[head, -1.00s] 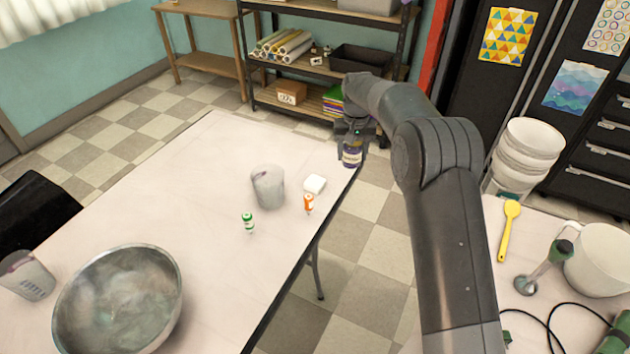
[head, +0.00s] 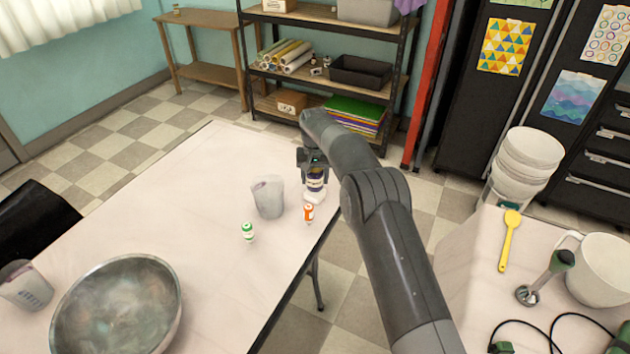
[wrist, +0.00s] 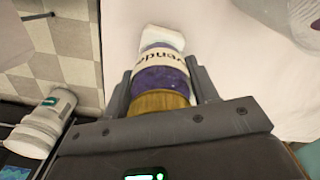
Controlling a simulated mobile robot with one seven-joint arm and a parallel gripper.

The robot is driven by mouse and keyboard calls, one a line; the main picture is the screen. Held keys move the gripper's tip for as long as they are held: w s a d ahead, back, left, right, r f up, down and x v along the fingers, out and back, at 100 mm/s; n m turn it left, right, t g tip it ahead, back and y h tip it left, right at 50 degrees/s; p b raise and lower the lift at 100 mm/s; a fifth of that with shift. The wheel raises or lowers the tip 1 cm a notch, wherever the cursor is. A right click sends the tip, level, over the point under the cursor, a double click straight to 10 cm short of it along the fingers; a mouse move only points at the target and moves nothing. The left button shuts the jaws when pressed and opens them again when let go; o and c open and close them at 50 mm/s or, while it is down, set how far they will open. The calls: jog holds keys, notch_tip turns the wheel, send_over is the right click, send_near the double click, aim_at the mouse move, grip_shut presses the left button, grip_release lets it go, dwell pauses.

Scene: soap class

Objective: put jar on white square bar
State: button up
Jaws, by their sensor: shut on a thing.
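My gripper (head: 314,166) is shut on the jar (head: 316,182), which has a purple and pale label. In the wrist view the jar (wrist: 160,78) sits between both fingers, its gold-brown lid towards my palm. The white square bar (head: 314,198) lies on the table near its right edge, directly below the jar in the head view. The bar also shows beyond the jar's far end in the wrist view (wrist: 163,37), partly hidden by it. I cannot tell whether jar and bar touch.
An orange-labelled bottle (head: 308,213) stands just in front of the bar, and a grey cup (head: 268,198) to its left. A green-labelled bottle (head: 247,232) and a large metal bowl (head: 118,305) are farther left. The table's (head: 215,150) far part is clear.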

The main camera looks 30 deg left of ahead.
jog(key=shift+f, duration=0.8)
jog(key=shift+f, duration=0.1)
jog(key=o, duration=1.2)
jog(key=shift+c, duration=0.2)
notch_tip(320, 180, up, 12)
jog(key=shift+r, duration=0.1)
jog(key=shift+d, duration=0.1)
